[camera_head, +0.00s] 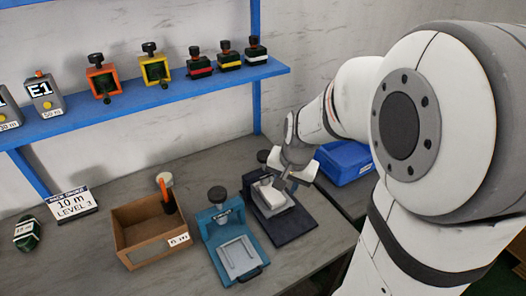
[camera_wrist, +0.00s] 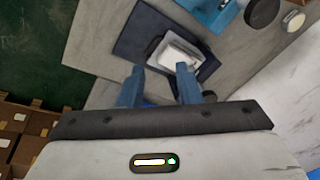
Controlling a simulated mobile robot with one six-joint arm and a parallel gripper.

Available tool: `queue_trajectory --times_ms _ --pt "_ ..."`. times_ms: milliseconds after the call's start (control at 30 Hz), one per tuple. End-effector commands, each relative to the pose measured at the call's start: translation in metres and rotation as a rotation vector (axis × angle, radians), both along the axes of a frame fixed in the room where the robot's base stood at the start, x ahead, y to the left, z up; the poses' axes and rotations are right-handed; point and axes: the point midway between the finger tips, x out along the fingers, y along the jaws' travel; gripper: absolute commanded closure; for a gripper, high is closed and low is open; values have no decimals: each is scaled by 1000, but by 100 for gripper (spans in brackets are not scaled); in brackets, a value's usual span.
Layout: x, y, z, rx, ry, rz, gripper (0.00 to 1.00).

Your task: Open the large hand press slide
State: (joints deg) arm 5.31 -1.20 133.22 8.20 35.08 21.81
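A dark navy hand press (camera_head: 290,226) stands on the grey bench, with a pale, light-grey slide (camera_head: 268,196) on it. In the wrist view the navy press base (camera_wrist: 140,32) and the pale slide (camera_wrist: 180,50) lie beyond my fingertips. My gripper (camera_head: 284,184) is over this press, close to the slide. In the wrist view my gripper (camera_wrist: 159,70) has its two blue fingers apart with nothing held between them. I cannot tell whether a finger touches the slide. A second, teal hand press (camera_head: 212,236) with a pale slide plate (camera_head: 238,256) stands to the left.
A blue bin (camera_head: 345,160) is behind and right of the navy press. A blue shelf (camera_head: 150,110) with several small moulds runs above. Bare bench lies in front.

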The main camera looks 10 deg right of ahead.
Motion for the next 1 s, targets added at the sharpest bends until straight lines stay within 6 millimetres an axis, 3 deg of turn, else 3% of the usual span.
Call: queue_trajectory --times_ms 200,433,633,833,1000 --pt "49 -22 -73 71 55 -281 69" --pt "79 -44 -146 116 91 -536 69" --pt "86 -53 -176 129 103 -638 69" --pt "89 -53 -194 130 105 -648 69" --pt "93 -51 -221 131 106 -647 69"
